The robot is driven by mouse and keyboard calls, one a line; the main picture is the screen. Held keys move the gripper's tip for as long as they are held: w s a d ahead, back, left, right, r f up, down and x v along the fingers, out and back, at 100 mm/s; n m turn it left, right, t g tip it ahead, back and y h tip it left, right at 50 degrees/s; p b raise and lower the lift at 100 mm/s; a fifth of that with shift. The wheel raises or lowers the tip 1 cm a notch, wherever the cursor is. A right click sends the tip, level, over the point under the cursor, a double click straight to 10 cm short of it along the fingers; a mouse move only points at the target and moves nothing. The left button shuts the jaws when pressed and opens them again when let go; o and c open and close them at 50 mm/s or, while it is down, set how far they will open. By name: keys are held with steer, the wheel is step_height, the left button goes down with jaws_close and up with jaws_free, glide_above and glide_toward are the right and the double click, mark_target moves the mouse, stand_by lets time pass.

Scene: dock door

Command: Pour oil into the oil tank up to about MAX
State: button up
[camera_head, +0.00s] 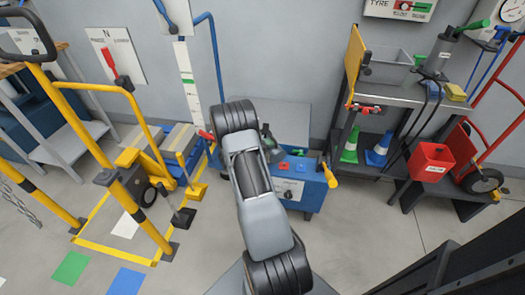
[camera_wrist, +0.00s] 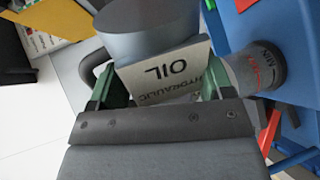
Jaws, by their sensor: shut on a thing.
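My gripper (camera_wrist: 160,84) is shut on the oil can (camera_wrist: 152,24) in the wrist view, one green finger on each side. The can has a grey round part and a pale label reading OIL HYDRAULIC, upside down in this picture. The oil tank (camera_wrist: 262,68), a grey cup-like cylinder with level lettering and red marks, stands just right of the can on the blue unit (camera_wrist: 240,25). The oil level in it cannot be made out. In the head view my arm hides most of the gripper, can and tank, over the blue unit (camera_head: 293,203).
A yellow handle (camera_head: 328,175) sticks out at the blue unit's right end. A yellow rail frame (camera_head: 105,160) stands left. A shelf rack (camera_head: 410,95) with cones and a red bin (camera_head: 431,161) stand right. Grey floor (camera_head: 370,225) is open between.

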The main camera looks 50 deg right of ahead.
steer(key=shift+w+r+n+p, duration=0.15)
steer(key=shift+r+n+p, duration=0.25)
steer(key=shift+p, duration=0.8)
stand_by(0.4)
steer(key=shift+f, duration=0.1)
steer(key=f+b, duration=0.1)
steer(key=b, duration=0.1)
steer(key=f+m+b, duration=0.1)
steer(key=b, duration=0.2)
steer(key=shift+s+f, duration=0.1)
steer(key=shift+s, duration=0.25)
steer(key=shift+s+f+m+b, duration=0.15)
steer(key=shift+m+b, duration=0.25)
steer(key=shift+b, duration=0.55)
steer(key=shift+t+b, duration=0.3)
steer(key=shift+b, duration=0.15)
steer(key=shift+r, duration=0.45)
steer(key=shift+a+f+m, duration=0.1)
steer(key=shift+f+m, duration=0.05)
steer(key=shift+m, duration=0.15)
